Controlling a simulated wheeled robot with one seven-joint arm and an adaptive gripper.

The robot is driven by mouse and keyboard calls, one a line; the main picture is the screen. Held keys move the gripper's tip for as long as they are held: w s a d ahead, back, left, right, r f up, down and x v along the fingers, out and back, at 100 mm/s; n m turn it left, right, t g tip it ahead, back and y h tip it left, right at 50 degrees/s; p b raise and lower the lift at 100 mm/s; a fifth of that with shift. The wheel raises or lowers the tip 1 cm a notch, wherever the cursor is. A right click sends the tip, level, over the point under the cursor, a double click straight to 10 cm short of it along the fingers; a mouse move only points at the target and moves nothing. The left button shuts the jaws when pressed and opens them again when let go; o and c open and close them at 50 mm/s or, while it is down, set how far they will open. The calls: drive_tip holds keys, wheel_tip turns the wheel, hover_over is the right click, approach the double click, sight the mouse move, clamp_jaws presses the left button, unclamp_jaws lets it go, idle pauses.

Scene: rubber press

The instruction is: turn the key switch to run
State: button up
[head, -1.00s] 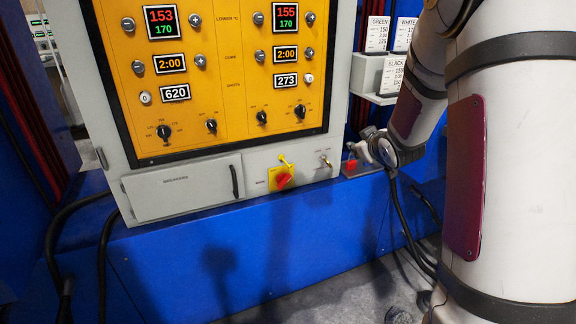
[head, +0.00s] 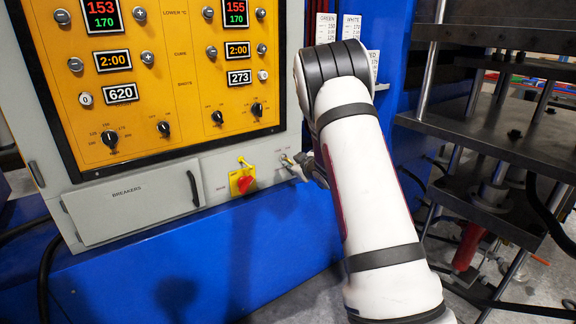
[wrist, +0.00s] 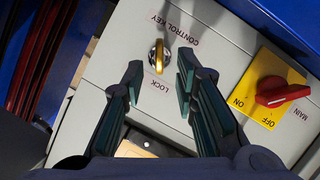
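The key switch (wrist: 157,56) has a brass-coloured key in a round metal collar on the grey panel, near the labels "CONTROL KEY" and "LOCK". In the wrist view it lies just beyond my fingertips, in line with the gap between them. My gripper (wrist: 160,80) is open and empty, with a dark finger on each side of the gap and no visible contact with the key. In the head view my gripper (head: 301,167) is at the panel's lower right, beside the key switch (head: 285,158), and partly hidden by my arm. I cannot read a run mark.
A red main switch (wrist: 284,92) on a yellow plate sits close by on the same panel. The breaker door (head: 130,200) with its handle is further left. The press frame (head: 480,140) stands right of my arm.

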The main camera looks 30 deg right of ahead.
sight(291, 162)
drive_tip(key=b+x, duration=0.1)
drive_tip(key=x, duration=0.4)
drive_tip(key=shift+s, duration=0.1)
clamp_jaws()
